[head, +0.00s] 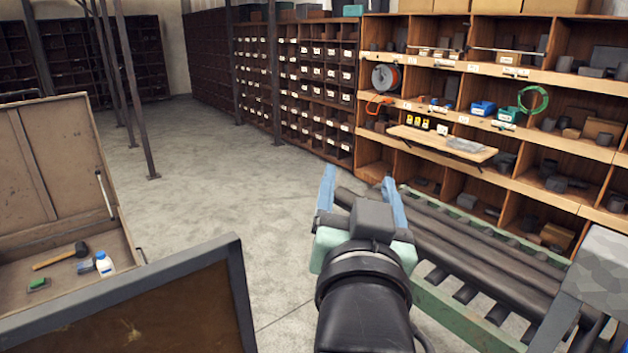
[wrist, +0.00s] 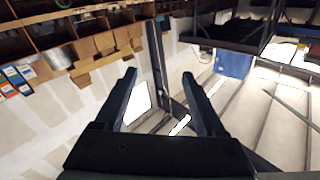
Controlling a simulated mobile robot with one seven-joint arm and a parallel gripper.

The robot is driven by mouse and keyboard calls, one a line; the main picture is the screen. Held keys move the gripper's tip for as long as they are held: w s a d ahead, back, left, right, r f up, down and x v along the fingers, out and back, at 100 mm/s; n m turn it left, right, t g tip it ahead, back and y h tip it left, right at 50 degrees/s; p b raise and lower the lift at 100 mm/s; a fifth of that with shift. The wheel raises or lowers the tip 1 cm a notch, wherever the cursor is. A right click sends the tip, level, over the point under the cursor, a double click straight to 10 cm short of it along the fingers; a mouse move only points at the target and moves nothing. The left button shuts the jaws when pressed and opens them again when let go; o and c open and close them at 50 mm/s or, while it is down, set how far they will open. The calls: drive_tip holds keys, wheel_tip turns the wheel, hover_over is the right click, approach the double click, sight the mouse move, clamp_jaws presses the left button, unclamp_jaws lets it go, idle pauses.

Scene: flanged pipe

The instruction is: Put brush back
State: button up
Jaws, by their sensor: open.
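My gripper (head: 358,178) is open and empty, with its two blue fingers spread above the left end of the pipe rack. In the wrist view my gripper (wrist: 159,76) also shows open, with nothing between its fingers. I cannot make out a brush for certain. A small green-topped item (head: 38,284) lies in the open wooden case (head: 118,246) at the left and may be a brush. A small blue-grey item (head: 86,267) beside the white bottle is too small to tell. My gripper is far to the right of both.
A mallet (head: 60,257) and a white bottle (head: 104,264) with a blue cap are in the case. Dark pipes (head: 470,262) lie on a green roller stand at the right. Wooden shelves (head: 575,78) with a pull-out board (head: 425,139) stand behind.

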drive_tip(key=s+a+r+n+t+y, duration=0.1)
drive_tip(key=s+r+t, duration=0.3)
drive_tip(key=r, duration=0.6)
drive_tip(key=s+a+r+n+t+y, duration=0.1)
drive_tip(key=s+a+r+t, duration=0.3)
drive_tip(key=s+r, duration=0.4)
wheel_tip(320, 180, up, 2)
drive_tip(key=shift+s+n+t, duration=0.35)
drive_tip(key=shift+n+t, duration=0.05)
drive_tip(key=shift+n, duration=0.3)
